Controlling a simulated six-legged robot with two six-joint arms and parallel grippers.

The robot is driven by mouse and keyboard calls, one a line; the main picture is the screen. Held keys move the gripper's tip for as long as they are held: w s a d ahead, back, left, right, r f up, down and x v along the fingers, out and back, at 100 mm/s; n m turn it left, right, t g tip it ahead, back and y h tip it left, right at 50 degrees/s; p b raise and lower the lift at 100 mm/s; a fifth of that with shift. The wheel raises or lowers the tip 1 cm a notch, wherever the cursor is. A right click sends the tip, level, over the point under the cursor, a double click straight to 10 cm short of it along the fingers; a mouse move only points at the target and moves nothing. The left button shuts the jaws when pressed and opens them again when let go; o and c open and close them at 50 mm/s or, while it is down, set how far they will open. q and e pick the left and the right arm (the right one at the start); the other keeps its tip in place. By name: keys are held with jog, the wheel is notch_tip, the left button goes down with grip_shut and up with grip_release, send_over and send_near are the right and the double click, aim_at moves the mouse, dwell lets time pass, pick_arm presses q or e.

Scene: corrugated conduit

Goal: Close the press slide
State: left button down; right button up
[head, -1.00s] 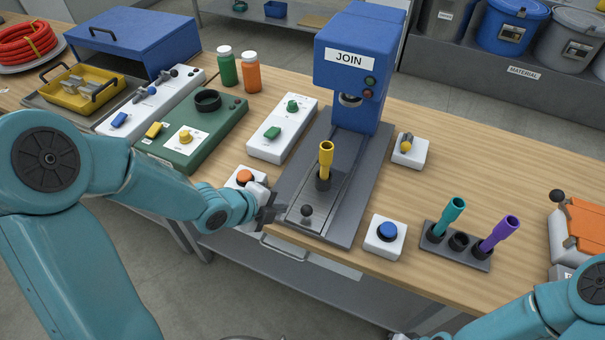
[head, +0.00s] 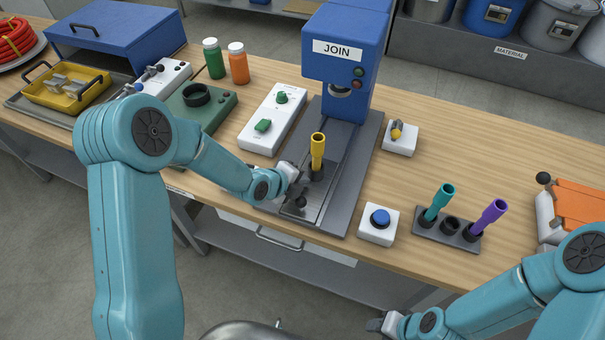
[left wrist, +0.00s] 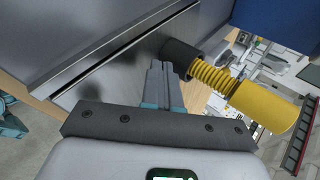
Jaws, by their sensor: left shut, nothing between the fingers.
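The blue press (head: 346,65) marked JOIN stands at the back of its grey base (head: 362,175). Its dark slide (head: 322,196) sits at the front of the base, out from under the press head. A yellow conduit piece (head: 318,150) stands upright in the slide's black socket; it also shows in the left wrist view (left wrist: 265,105), ribbed below its smooth end. A dark knob (head: 300,203) is at the slide's front. My left gripper (head: 291,192) is shut and empty at the slide's left side, close to the knob; I cannot tell if it touches. My right gripper (head: 380,324) is low, off the table's front.
A blue button box (head: 379,224) and a holder (head: 450,226) with teal and purple pieces stand right of the base. A switch box (head: 400,138) is behind them. A white control box (head: 272,118) is to the left.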

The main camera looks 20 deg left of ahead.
pick_arm(q)
jog(key=shift+w+d, duration=0.4)
jog(key=shift+w, duration=0.1)
jog(key=shift+s+a, duration=0.1)
jog(key=shift+w, duration=0.2)
jog(key=shift+w, duration=0.1)
